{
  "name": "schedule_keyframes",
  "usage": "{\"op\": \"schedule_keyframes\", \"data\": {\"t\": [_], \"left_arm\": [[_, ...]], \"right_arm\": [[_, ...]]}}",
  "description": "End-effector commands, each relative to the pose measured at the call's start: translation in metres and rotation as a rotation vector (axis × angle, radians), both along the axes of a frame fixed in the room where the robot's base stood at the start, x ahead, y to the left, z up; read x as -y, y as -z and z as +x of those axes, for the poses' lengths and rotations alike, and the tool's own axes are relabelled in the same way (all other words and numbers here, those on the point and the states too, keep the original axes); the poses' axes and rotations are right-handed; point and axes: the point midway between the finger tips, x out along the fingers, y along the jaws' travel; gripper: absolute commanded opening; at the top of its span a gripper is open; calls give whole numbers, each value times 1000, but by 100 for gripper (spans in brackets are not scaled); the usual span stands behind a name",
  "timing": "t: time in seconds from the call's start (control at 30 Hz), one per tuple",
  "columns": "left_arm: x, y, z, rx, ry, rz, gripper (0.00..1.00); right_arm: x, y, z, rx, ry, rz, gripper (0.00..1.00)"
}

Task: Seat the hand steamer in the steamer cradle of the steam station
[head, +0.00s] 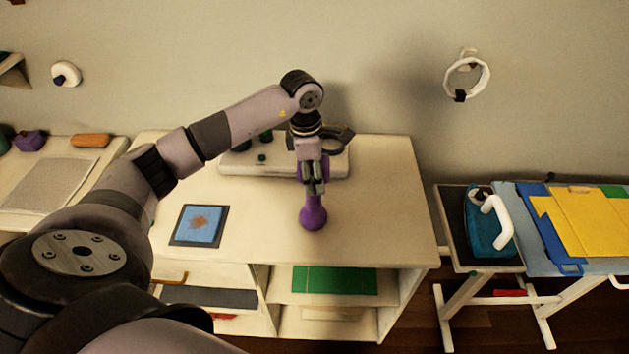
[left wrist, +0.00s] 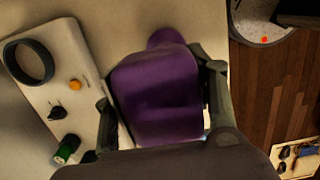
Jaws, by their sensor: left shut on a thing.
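My left gripper (head: 314,186) is shut on the purple hand steamer (head: 313,214), whose rounded end points down over the cream table. The steamer also shows in the left wrist view (left wrist: 156,95), between the two fingers. The white steam station (head: 236,163) stands at the back of the table, partly hidden by my arm and gripper. Its dark ring-shaped steamer cradle (head: 345,134) is at its right end, behind the gripper. In the left wrist view the empty cradle ring (left wrist: 47,72) is left of the steamer and apart from it. My right gripper is not in view.
A blue framed pad (head: 199,226) lies on the table's left part. The table's right part is clear. A white ring (head: 487,77) hangs on the wall.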

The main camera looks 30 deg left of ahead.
Motion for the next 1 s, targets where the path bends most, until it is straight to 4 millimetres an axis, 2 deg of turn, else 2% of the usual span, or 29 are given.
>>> {"op": "schedule_keyframes", "data": {"t": [0.17, 0.27, 0.5, 0.63, 0.8, 1.0], "left_arm": [[-1, -21, 3, 11, -1, 1, 0], [-1, -42, 4, 16, -2, 0, 0], [-1, -116, 3, 17, -1, 1, 0], [-1, -152, 3, 15, -2, 2, 0], [-2, -179, 2, 11, -2, 2, 0], [-1, -195, 2, 10, -2, 1, 0]], "right_arm": [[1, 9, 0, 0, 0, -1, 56], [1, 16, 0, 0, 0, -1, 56], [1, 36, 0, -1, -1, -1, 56], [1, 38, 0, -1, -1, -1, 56], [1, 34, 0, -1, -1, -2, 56], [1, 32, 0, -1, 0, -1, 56]]}}
